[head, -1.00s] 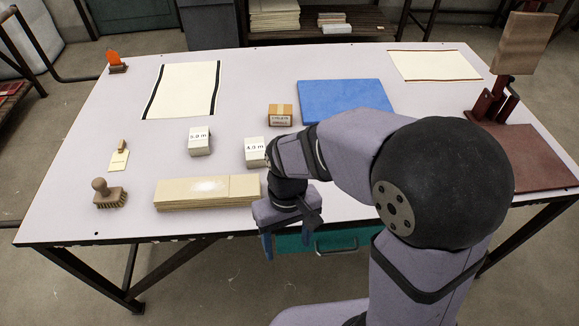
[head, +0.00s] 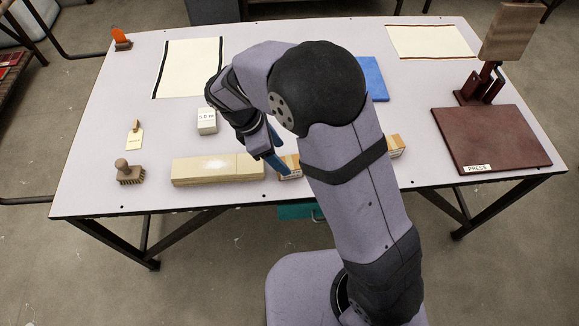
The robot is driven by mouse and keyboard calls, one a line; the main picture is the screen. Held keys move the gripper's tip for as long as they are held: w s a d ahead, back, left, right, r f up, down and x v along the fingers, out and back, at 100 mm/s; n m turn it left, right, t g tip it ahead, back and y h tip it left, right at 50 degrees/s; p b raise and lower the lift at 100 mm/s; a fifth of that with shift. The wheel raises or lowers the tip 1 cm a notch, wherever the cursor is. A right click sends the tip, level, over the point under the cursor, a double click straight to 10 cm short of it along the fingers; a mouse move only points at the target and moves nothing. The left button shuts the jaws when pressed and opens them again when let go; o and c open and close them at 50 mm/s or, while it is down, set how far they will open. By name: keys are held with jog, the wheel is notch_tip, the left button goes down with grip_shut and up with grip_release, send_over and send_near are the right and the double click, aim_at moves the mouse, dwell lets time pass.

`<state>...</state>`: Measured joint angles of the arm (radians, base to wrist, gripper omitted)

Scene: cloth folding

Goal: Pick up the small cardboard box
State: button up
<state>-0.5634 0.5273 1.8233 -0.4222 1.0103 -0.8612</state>
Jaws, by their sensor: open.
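A small cardboard box (head: 291,167) lies near the table's front edge, right of the stack of flat boards. My arm covers its right part. My gripper (head: 277,158) has blue fingers and hangs over the table at the left side of this box. It is open, with nothing seen between the fingers. I cannot tell whether a finger touches the box. A second cardboard box (head: 397,146) shows in part to the right of my arm.
The stack of boards (head: 215,170) lies left of my gripper, with a white block (head: 207,120) behind it. A brush (head: 129,173) stands at the left. A blue slab (head: 373,78) and a dark red press (head: 490,140) are to the right.

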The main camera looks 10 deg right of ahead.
aim_at(289, 162)
jog(key=shift+w+p+x, duration=0.15)
jog(key=shift+p+x, duration=0.1)
jog(key=shift+x, duration=1.55)
jog(key=shift+w+p+x, duration=0.1)
jog(key=shift+p+x, duration=0.1)
jog(key=shift+x, duration=1.6)
jog(key=c, duration=1.3)
